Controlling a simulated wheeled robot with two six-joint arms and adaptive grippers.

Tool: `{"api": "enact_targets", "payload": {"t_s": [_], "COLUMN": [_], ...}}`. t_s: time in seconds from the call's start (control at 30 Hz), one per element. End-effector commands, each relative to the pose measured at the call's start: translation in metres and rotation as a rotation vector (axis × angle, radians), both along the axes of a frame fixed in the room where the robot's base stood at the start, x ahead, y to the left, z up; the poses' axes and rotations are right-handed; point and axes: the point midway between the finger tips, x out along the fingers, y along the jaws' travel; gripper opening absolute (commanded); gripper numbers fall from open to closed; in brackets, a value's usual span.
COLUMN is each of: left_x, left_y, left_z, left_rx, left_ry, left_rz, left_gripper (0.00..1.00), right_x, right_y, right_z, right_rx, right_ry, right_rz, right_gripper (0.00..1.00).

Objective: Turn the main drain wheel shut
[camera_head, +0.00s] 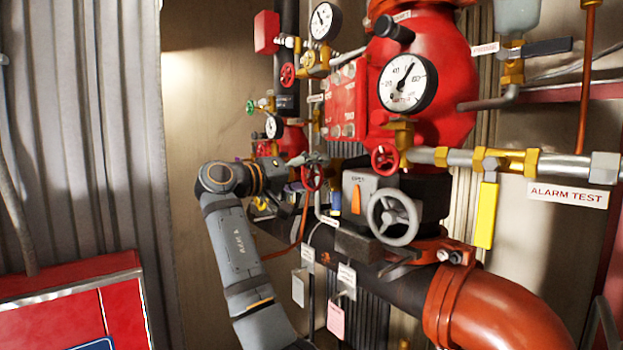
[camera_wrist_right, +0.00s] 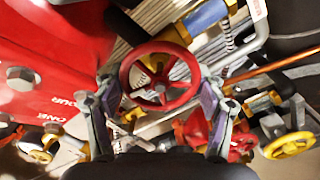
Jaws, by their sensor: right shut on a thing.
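A red spoked handwheel (camera_wrist_right: 160,87) sits between the two fingers of my right gripper (camera_wrist_right: 162,92) in the right wrist view. The fingers reach to opposite sides of its rim and are shut on it. In the head view my right gripper (camera_head: 306,165) is at the same red handwheel (camera_head: 319,179), left of the grey valve box. The gripper partly hides the wheel there. I cannot read a tag that names this wheel. My left gripper is not in view.
A larger grey handwheel (camera_head: 394,217) stands close on the right. Other small red handwheels (camera_head: 385,158), gauges (camera_head: 407,82) and a yellow lever (camera_head: 486,215) crowd the pipework. A red cabinet (camera_head: 60,320) is at the lower left.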

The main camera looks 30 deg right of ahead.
Motion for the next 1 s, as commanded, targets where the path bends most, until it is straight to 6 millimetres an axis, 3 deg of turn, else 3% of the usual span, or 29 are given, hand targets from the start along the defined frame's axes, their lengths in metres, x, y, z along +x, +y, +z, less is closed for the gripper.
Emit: {"api": "enact_targets", "payload": {"t_s": [1.0], "left_x": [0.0], "left_y": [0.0], "left_z": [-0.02], "left_rx": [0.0], "left_ry": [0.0], "left_rz": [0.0], "left_gripper": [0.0], "right_x": [-0.003], "right_y": [0.0], "right_z": [-0.004], "right_rx": [0.079], "right_ry": [-0.906], "right_rz": [-0.003], "right_gripper": [0.39]}}
